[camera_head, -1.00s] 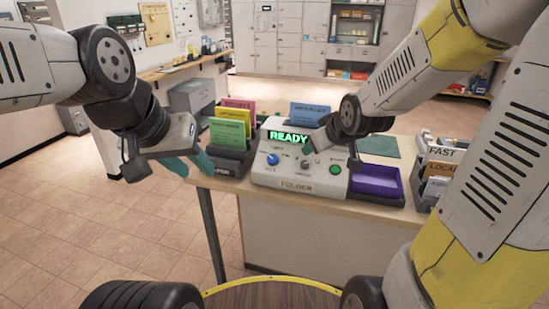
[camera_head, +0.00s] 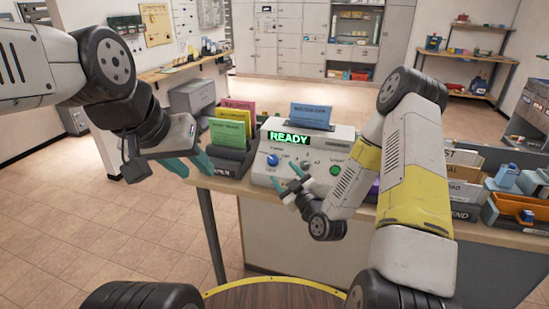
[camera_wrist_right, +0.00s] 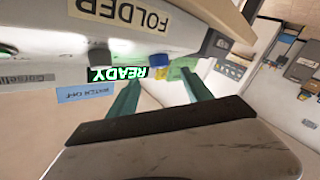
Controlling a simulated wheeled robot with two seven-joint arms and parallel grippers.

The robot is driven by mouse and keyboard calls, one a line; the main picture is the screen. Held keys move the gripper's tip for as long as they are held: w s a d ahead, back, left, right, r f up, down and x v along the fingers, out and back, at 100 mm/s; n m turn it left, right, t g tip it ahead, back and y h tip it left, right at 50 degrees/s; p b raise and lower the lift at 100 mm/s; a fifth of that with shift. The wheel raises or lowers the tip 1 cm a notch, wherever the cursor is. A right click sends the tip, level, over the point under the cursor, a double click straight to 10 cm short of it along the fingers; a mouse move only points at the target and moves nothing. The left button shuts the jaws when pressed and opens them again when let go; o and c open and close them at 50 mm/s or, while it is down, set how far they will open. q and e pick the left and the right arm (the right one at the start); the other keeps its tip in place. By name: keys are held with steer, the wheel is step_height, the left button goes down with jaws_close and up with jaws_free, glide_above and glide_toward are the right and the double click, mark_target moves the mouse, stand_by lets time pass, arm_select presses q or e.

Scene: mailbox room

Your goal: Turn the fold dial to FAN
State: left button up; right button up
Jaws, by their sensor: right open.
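The grey folder machine (camera_head: 262,180) stands on the counter, its screen (camera_head: 289,138) reading READY. A blue knob (camera_head: 272,159) is at the left of its front panel, with a green button (camera_head: 335,170) at the right. A grey knob between them is partly hidden by my right gripper. The small dial labels are unreadable. My right gripper (camera_head: 285,181) is open and empty, close in front of the panel. In the right wrist view, its teal fingers (camera_wrist_right: 160,80) are apart, with the blue knob (camera_wrist_right: 158,60) beyond them. My left gripper (camera_head: 198,171) is open and empty, left of the machine.
A dark rack of coloured cards (camera_head: 229,131) stands left of the machine. A blue card (camera_head: 311,113) stands in its top. A sorting rack (camera_head: 464,190) and an orange bin (camera_head: 515,208) are at the right. Floor is free on the left.

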mark_target(274, 161)
steer(key=x, duration=0.7)
steer(key=shift+w+a, duration=0.1)
steer(key=shift+w, duration=0.1)
jaws_close()
